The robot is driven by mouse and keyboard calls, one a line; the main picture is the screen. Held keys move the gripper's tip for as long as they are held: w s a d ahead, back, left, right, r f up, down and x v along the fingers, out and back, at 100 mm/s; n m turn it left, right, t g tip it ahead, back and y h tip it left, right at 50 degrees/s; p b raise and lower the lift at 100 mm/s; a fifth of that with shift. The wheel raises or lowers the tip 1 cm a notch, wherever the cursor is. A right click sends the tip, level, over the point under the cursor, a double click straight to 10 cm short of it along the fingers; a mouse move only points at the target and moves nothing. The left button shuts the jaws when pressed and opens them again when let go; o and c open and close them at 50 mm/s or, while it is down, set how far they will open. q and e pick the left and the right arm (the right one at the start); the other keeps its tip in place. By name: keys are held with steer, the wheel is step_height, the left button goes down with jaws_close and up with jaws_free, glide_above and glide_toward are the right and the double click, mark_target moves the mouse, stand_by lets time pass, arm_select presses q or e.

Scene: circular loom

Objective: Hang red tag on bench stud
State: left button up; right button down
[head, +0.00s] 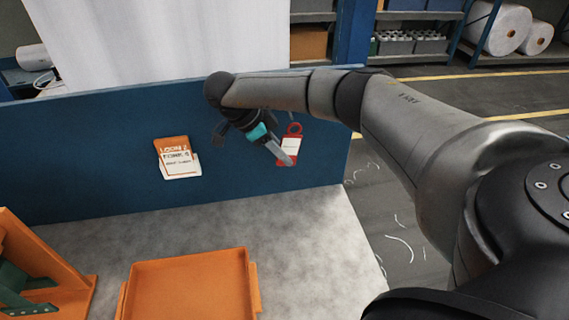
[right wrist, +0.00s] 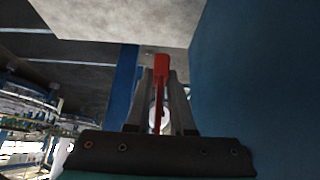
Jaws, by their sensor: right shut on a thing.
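The red tag (head: 287,153) has a ring at its top and a white label on its face. My right gripper (head: 287,158) is shut on the tag and holds it upright in front of the blue panel at the back of the bench. In the right wrist view the tag (right wrist: 161,75) shows edge-on as a red strip between the two fingers of the gripper (right wrist: 160,85). The bench stud cannot be made out in either view. My left gripper is not in view.
An orange and white card (head: 177,158) is on the blue panel (head: 100,150). An orange tray (head: 190,288) lies on the grey bench top (head: 300,235). An orange and green fixture (head: 40,275) stands at the left. The bench top below the tag is clear.

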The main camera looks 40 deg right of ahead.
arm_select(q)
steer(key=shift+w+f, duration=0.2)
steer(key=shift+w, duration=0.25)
arm_select(e)
steer(key=shift+w+d+r, duration=0.2)
steer(key=shift+w+r, duration=0.2)
steer(key=shift+w, duration=0.15)
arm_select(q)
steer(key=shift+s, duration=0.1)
arm_select(e)
steer(key=shift+f, duration=0.15)
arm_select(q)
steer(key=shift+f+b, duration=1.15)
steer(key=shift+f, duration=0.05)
arm_select(e)
steer(key=shift+w+d, duration=0.45)
steer(key=shift+w, duration=0.4)
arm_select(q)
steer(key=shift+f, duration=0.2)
arm_select(e)
steer(key=shift+w+d, duration=0.1)
steer(key=shift+w, duration=0.05)
